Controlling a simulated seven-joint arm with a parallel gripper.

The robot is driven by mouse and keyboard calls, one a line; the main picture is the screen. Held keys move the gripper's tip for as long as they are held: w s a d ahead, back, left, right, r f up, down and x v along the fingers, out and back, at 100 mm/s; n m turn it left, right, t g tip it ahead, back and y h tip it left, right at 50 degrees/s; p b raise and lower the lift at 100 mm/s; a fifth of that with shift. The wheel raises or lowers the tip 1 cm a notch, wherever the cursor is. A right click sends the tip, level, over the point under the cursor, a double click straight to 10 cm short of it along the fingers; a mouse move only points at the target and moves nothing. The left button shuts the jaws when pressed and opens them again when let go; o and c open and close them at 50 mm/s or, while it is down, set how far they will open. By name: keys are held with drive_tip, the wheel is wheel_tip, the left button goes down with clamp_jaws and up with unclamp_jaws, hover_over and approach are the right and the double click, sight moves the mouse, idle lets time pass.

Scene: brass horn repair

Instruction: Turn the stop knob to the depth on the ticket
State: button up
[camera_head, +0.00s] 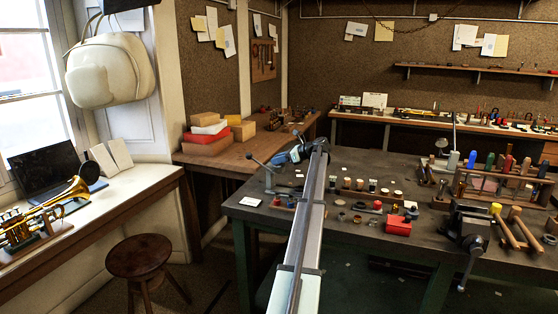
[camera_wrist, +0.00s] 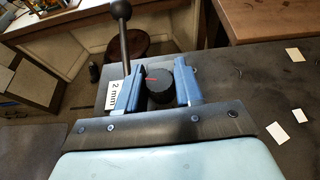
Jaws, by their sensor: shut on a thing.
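The stop knob (camera_wrist: 158,77) is a dark, ridged round knob with a red mark on its top, in the middle of the wrist view. My gripper (camera_wrist: 156,88) has its two blue fingers on either side of the knob and is shut on it. A white label reading "2 mm" (camera_wrist: 114,93) shows beside the left finger. A dark lever with a ball end (camera_wrist: 121,11) rises behind that finger. In the head view my gripper (camera_head: 292,153) is at the bench's far left, by the lever (camera_head: 257,163); the knob is not clear there.
Small white cards (camera_wrist: 277,132) lie on the dark bench (camera_head: 262,212); their text is not readable. Several small pots, a red box (camera_head: 398,226), a vise (camera_head: 466,222) and a tool rack (camera_head: 485,183) stand to the right. A stool (camera_head: 139,256) stands left of the bench.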

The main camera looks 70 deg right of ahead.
drive_tip(key=shift+c, duration=0.7)
drive_tip(key=shift+d+n+y, duration=0.15)
drive_tip(key=shift+n+y, duration=0.15)
drive_tip(key=shift+y, duration=0.1)
drive_tip(key=shift+n+y, duration=0.6)
drive_tip(key=shift+y, duration=0.1)
drive_tip(key=shift+n+g+y, duration=1)
drive_tip(key=shift+n+y, duration=1.1)
drive_tip(key=shift+y, duration=0.2)
drive_tip(key=o, duration=1)
drive_tip(key=shift+c, duration=0.2)
